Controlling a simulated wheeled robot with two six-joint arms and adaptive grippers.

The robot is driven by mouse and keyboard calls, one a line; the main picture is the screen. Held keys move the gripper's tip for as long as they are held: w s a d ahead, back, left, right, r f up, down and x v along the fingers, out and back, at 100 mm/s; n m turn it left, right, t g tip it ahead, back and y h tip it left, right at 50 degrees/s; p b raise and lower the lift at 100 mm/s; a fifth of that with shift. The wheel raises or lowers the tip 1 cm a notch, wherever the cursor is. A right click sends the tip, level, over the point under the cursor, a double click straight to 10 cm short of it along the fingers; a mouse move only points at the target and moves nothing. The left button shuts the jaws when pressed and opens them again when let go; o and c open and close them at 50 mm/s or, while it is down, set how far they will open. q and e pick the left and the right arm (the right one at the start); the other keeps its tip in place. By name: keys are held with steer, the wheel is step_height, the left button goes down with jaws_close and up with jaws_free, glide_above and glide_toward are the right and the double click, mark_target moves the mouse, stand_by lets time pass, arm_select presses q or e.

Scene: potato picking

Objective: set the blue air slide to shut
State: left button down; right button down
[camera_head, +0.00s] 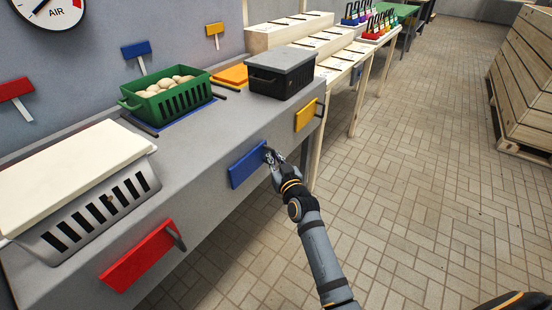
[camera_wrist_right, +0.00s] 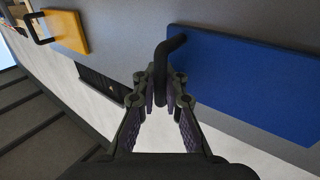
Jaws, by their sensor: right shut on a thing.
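The blue air slide (camera_head: 247,165) is a flat blue plate on the front face of the grey bench. It also fills the right of the right wrist view (camera_wrist_right: 250,80), with a black bent handle (camera_wrist_right: 168,50) at its near end. My right gripper (camera_head: 272,157) is at the plate's right end. In the wrist view its fingers (camera_wrist_right: 160,88) are closed around the handle. How far the slide has travelled is hard to tell. My left gripper is not in view.
A red slide (camera_head: 135,258) and a yellow slide (camera_head: 306,115) sit on the same bench front. A green crate of potatoes (camera_head: 160,105), a lidded black crate (camera_head: 262,83) and a grey crate with a cream lid (camera_head: 95,210) stand on top.

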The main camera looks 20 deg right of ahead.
steer(key=c, duration=1.7)
jaws_free()
steer(key=shift+a+f, duration=0.1)
steer(key=shift+f, duration=0.05)
steer(key=shift+a, duration=0.1)
steer(key=s, duration=0.8)
steer(key=s+d, duration=0.1)
steer(key=s, duration=0.3)
